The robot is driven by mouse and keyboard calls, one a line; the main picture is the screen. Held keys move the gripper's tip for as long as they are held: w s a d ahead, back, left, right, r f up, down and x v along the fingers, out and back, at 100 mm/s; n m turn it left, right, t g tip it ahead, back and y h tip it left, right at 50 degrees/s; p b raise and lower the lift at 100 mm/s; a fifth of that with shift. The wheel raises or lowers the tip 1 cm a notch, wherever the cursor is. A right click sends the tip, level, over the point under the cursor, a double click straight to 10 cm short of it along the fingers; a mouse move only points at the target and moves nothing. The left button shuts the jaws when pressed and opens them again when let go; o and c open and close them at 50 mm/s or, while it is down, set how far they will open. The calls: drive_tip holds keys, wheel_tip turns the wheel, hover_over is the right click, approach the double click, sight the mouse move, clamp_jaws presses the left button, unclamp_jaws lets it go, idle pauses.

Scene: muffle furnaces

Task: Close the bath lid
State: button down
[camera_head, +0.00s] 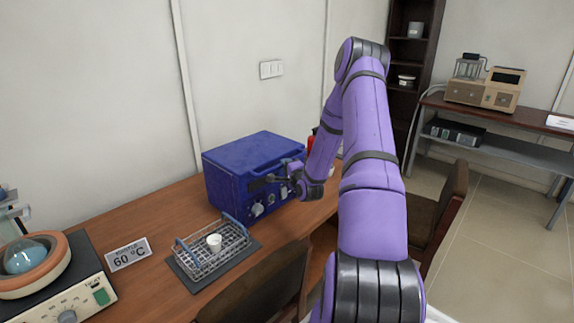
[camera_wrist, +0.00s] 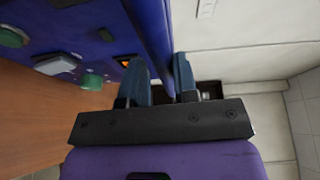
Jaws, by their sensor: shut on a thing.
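The bath is a blue box (camera_head: 228,192) with knobs on its front, standing on the wooden table. Its blue lid (camera_head: 252,148) lies flat or nearly flat over the top; I cannot tell whether a gap is left under it. My gripper (camera_head: 276,178) is at the upper front of the bath. In the wrist view my gripper (camera_wrist: 160,72) has one finger on each side of a long blue strip (camera_wrist: 152,38), which looks like the lid's front edge or handle. It is shut on this strip. The front panel with green knobs (camera_wrist: 92,81) shows to the left.
A wire rack (camera_head: 205,252) with a white cup (camera_head: 214,241) stands on the table in front of the bath. A "60 °C" sign (camera_head: 128,254) and a heater with a round flask (camera_head: 25,256) are further left. Chairs (camera_head: 262,290) stand at the table's front edge.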

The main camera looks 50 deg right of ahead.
drive_tip(key=shift+s+f+g, duration=0.25)
drive_tip(key=shift+f+g, duration=0.05)
drive_tip(key=shift+f, duration=0.45)
drive_tip(key=c, duration=1.2)
unclamp_jaws()
drive_tip(key=shift+o, duration=0.7)
drive_tip(key=shift+w+f, duration=0.1)
drive_tip(key=shift+f, duration=0.05)
drive_tip(key=v, duration=1)
drive_tip(key=shift+s+r, duration=0.25)
drive_tip(key=shift+s, duration=0.1)
drive_tip(key=shift+a, duration=0.1)
